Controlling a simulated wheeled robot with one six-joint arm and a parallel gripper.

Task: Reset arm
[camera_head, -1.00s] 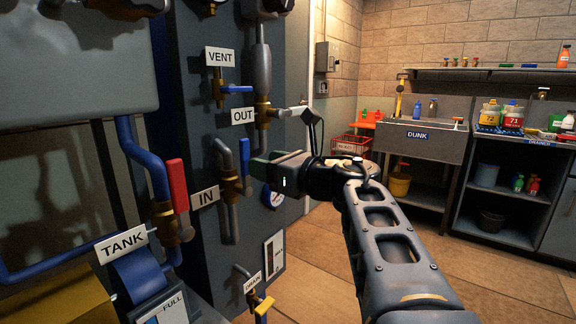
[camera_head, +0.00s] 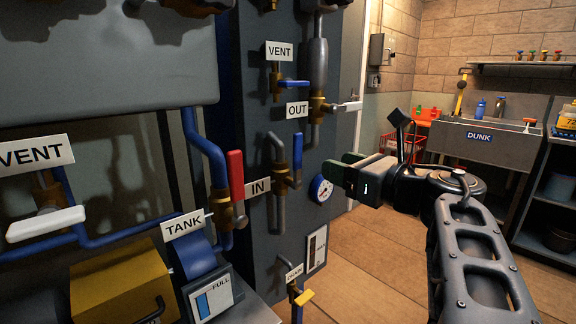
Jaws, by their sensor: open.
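My gripper (camera_head: 345,170) is at the end of my arm, right of the middle of the view. Its green-padded jaws point left toward the grey valve panel (camera_head: 345,75). They are open, and I see nothing between them. The jaws appear beside the round gauge (camera_head: 320,189) and right of the blue IN valve handle (camera_head: 298,152). I cannot tell their exact distance from the panel. My arm reaches in from the lower right corner.
The panel has VENT (camera_head: 279,51), OUT (camera_head: 297,109) and DRAIN (camera_head: 294,272) labels. A red-handled valve (camera_head: 236,175) and yellow box (camera_head: 118,283) are at left. The DUNK sink (camera_head: 500,145) stands behind at right. Open tiled floor (camera_head: 385,255) lies below my gripper.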

